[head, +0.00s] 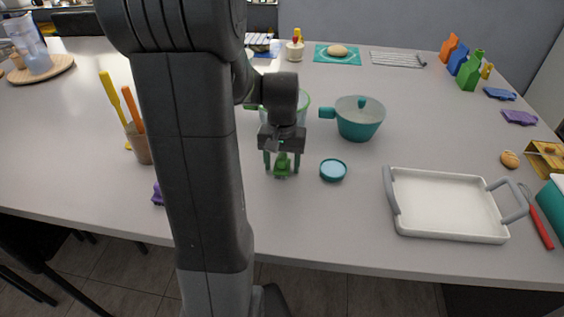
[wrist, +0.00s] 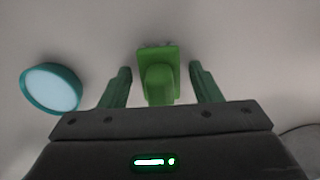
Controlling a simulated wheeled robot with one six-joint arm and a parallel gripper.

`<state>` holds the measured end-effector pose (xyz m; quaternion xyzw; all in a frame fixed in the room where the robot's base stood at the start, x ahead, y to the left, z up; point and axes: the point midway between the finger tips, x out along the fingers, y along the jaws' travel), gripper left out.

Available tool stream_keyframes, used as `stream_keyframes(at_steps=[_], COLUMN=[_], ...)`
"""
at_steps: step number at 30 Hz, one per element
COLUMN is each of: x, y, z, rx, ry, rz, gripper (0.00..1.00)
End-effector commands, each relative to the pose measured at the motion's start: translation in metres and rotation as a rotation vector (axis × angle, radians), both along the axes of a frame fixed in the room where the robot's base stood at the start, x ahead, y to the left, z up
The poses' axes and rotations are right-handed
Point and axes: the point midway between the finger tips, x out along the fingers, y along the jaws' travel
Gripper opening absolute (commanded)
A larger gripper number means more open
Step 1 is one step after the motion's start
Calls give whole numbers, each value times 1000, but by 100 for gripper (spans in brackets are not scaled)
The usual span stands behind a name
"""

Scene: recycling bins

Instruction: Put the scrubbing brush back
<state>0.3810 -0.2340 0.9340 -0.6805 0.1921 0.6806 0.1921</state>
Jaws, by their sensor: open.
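A small green scrubbing brush (head: 282,168) stands on the table below my gripper (head: 282,160). In the wrist view the brush (wrist: 158,80) shows as a green block with a rounded handle, and a strip of grey at its far edge may be bristles. My gripper (wrist: 160,72) is open, with one green finger on each side of the brush and a visible gap on both sides. A round teal dish with a pale inside (head: 333,171) lies just right of the brush in the head view. In the wrist view the dish (wrist: 52,88) is at the left.
A teal pot (head: 358,121) and a partly hidden clear bowl with a green rim (head: 304,104) stand behind. A white tray with grey handles (head: 447,204) is at the right. A utensil cup (head: 139,146) is at the left.

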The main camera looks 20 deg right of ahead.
Motion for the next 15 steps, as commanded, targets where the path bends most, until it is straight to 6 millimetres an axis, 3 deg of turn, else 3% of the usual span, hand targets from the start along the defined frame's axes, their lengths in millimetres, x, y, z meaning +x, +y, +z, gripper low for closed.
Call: stream_keyframes(at_steps=[15], x=[1], y=[0], z=[98], rx=[-3], ry=[-4], rz=[0], gripper=[57])
